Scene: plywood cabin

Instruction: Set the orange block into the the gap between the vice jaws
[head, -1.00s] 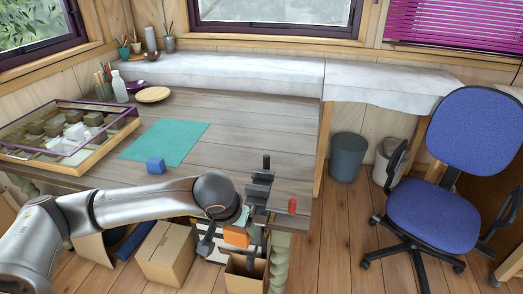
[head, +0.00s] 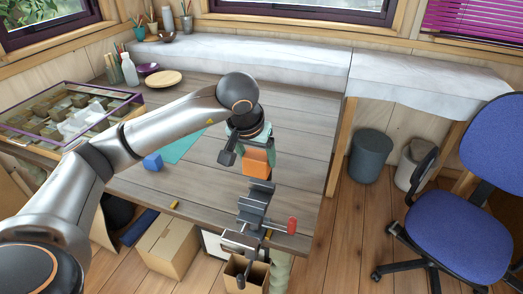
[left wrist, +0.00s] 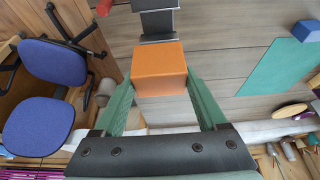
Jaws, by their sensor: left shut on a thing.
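The orange block (head: 256,161) is held in my left gripper (head: 252,150), above the table behind the vice. In the left wrist view the orange block (left wrist: 159,70) sits between the two green fingertips of my left gripper (left wrist: 160,85). Part of the vice (left wrist: 156,20) shows just beyond the block in the left wrist view. My right gripper is not in view.
A blue block (head: 152,162) rests on the table by a teal mat (head: 185,148). A glass-topped display case (head: 70,115) stands at the left. Cardboard boxes (head: 168,248) are on the floor below the front edge. A blue chair (head: 465,230) is at right.

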